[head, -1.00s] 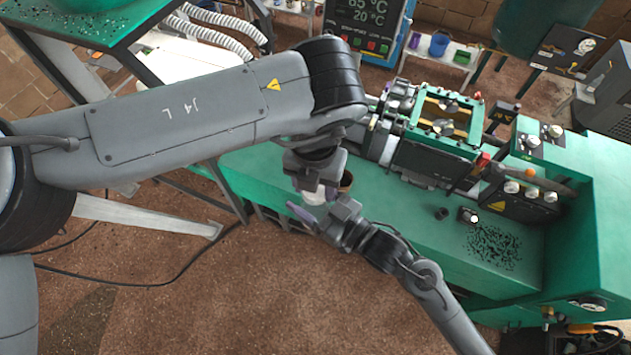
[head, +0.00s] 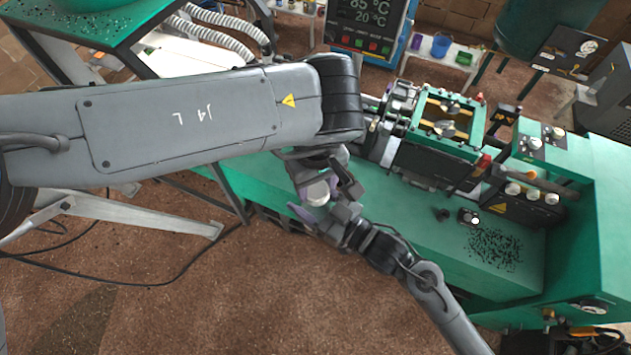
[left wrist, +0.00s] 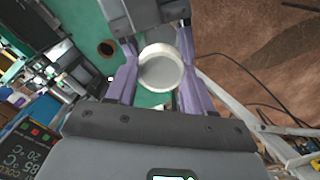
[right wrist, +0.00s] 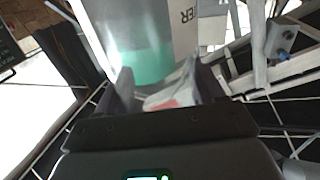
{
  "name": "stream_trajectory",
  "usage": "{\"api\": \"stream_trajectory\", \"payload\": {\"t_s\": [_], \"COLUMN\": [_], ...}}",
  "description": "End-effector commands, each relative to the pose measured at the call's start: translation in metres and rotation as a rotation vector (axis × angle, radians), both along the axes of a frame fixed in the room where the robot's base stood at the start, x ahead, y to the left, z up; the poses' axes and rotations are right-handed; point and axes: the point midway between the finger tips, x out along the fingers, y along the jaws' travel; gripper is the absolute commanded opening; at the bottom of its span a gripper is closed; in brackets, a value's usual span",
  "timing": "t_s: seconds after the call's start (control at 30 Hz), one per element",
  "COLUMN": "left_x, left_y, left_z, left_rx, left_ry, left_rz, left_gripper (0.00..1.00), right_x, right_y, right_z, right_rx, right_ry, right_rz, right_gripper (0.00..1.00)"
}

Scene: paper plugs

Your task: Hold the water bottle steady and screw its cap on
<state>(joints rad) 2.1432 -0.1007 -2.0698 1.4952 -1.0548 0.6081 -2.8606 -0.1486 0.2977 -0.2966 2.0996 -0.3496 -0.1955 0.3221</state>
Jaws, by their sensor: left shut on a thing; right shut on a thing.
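The white round cap (head: 318,193) shows between the arms in the head view. In the left wrist view the cap (left wrist: 160,68) lies between my left gripper's purple fingers, seen from above. My left gripper (head: 324,183) is shut on it. My right gripper (head: 330,216) is just below and beside it, shut on the bottle. In the right wrist view the bottle (right wrist: 150,35) stands large beyond the fingers, clear and teal with a pale lettered band. My grippers hide most of the bottle in the head view. I cannot tell how far the cap sits on the neck.
The green machine bench (head: 410,230) runs behind the grippers, with a clamp unit (head: 445,120) on it and dark pellets (head: 495,247) at the right. A grey-legged stand (head: 150,215) is at the left. The brown floor in front is open.

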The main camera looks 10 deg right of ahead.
Motion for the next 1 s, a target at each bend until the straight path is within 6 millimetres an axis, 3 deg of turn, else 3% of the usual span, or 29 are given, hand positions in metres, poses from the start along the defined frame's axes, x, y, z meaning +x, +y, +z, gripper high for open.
{"api": "stream_trajectory", "payload": {"t_s": [0.07,0.23,0.67,0.7,0.83,1.0], "left_x": [0.0004,0.0,-0.0004,-0.0004,-0.0004,-0.0002], "left_y": [-0.0039,-0.0038,-0.0016,-0.0016,-0.0013,-0.001], "left_z": [0.0006,-0.0005,0.0003,0.0003,0.0002,0.0001], "left_rx": [0.003,0.002,-0.001,-0.001,-0.001,-0.001], "left_ry": [-0.014,-0.01,0.001,0.001,0.001,0.0], "left_rz": [-0.193,-0.354,-0.409,-0.409,-0.408,-0.406], "left_gripper": [0.2,0.2,0.2,0.56,0.76,0.77], "right_x": [-0.0001,-0.0006,-0.0006,-0.0005,-0.0004,-0.0002], "right_y": [0.0001,0.001,0.001,0.0009,0.0006,0.0002], "right_z": [-0.0005,-0.0002,-0.0002,-0.0002,-0.0001,0.0], "right_rx": [-0.001,0.0,0.0,-0.001,0.0,0.0], "right_ry": [0.002,0.001,0.0,0.001,0.0,0.0], "right_rz": [0.0,0.003,0.003,0.002,0.002,0.001], "right_gripper": [0.0,0.0,0.0,0.0,0.0,0.0]}}
